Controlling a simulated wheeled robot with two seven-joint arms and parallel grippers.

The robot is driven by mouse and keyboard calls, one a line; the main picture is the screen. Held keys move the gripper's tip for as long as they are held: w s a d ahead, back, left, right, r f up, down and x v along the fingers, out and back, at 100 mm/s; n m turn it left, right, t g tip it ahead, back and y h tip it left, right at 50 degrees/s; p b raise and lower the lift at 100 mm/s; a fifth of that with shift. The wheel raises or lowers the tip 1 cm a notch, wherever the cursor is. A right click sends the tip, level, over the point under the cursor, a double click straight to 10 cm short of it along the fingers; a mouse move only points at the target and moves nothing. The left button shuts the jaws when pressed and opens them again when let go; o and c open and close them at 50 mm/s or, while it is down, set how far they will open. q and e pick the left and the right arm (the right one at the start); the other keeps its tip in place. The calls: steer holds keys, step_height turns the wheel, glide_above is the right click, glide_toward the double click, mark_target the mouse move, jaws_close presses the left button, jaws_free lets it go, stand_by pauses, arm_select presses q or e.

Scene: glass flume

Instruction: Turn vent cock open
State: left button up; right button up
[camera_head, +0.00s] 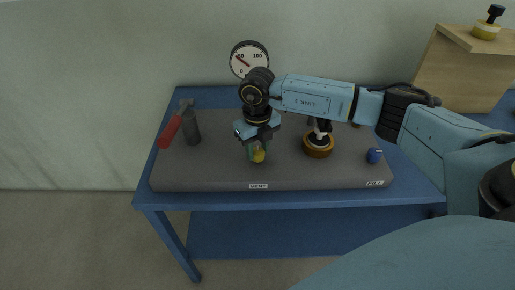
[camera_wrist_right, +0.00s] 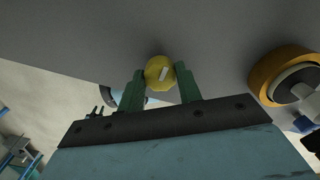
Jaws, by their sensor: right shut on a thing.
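The vent cock, a small yellow round knob with a white bar mark (camera_head: 259,157), sits near the front edge of the grey board, behind the VENT label (camera_head: 258,187). In the right wrist view the knob (camera_wrist_right: 158,75) lies between the two green fingers, with its white mark slanted. My right gripper (camera_head: 254,150) reaches down to it from above and is shut on it. The fingers hide part of the knob in the head view. My left gripper is not in view.
The grey board (camera_head: 222,177) lies on a blue table (camera_head: 160,198). A red handle (camera_head: 171,132) by a dark grey post stands left. An orange-brown round base (camera_head: 318,149) and a blue knob (camera_head: 374,156) are right. A dial gauge (camera_head: 249,57) is behind; a wooden box (camera_head: 455,72) stands back right.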

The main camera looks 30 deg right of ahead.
mark_target(257, 150)
stand_by(0.4)
steer(key=o, duration=1)
steer(key=shift+r, duration=0.15)
step_height(257, 150, up, 13)
steer(key=shift+r, duration=0.1)
